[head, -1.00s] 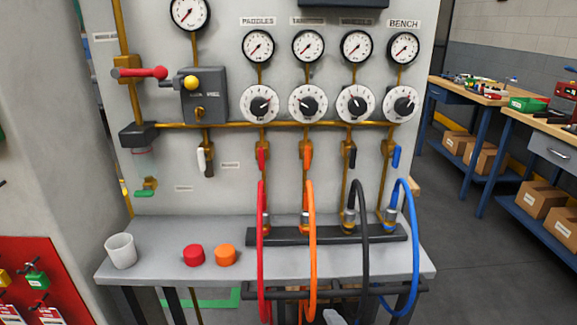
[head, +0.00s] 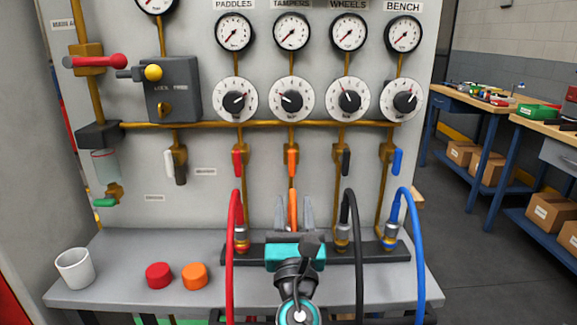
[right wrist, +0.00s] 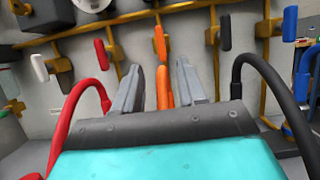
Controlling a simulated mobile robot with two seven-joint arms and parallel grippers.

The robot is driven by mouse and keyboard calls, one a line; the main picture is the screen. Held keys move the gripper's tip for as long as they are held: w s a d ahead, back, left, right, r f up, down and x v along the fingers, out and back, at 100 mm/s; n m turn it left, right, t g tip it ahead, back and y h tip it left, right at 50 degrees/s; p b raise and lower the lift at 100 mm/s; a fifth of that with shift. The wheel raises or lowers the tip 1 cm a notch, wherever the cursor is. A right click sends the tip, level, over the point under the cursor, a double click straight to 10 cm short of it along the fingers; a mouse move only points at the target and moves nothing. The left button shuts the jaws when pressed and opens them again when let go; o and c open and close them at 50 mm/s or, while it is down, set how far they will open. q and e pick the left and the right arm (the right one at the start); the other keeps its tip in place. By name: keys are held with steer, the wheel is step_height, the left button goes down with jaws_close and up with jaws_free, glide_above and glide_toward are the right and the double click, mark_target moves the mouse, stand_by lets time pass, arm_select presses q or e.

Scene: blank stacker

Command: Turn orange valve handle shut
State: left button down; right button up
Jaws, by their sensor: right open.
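The orange valve handle (head: 292,162) hangs vertically on its brass pipe below the TAMPERS gauge and dial. It also shows in the right wrist view (right wrist: 159,42), above and beyond my fingertips. My right gripper (head: 294,208) is open below the handle, apart from it, with its fingers pointing toward the panel. In the right wrist view the two grey fingers stand on either side of the orange hose (right wrist: 165,88). I cannot tell whether they touch the hose. The gripper body hides the orange hose's lower end. My left gripper is not in view.
A red handle (head: 238,162) and a black handle (head: 346,161) flank the orange one. The red hose (head: 231,260), black hose (head: 357,250) and blue hose (head: 418,250) arch up near my right gripper. A white cup (head: 74,268), red cap (head: 159,275) and orange cap (head: 194,276) stand on the shelf.

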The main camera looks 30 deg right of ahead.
mark_target(292, 164)
steer(key=p+x, duration=0.1)
steer(key=x, duration=1)
steer(key=shift+w, duration=0.15)
steer(key=shift+c, duration=0.2)
jaws_close()
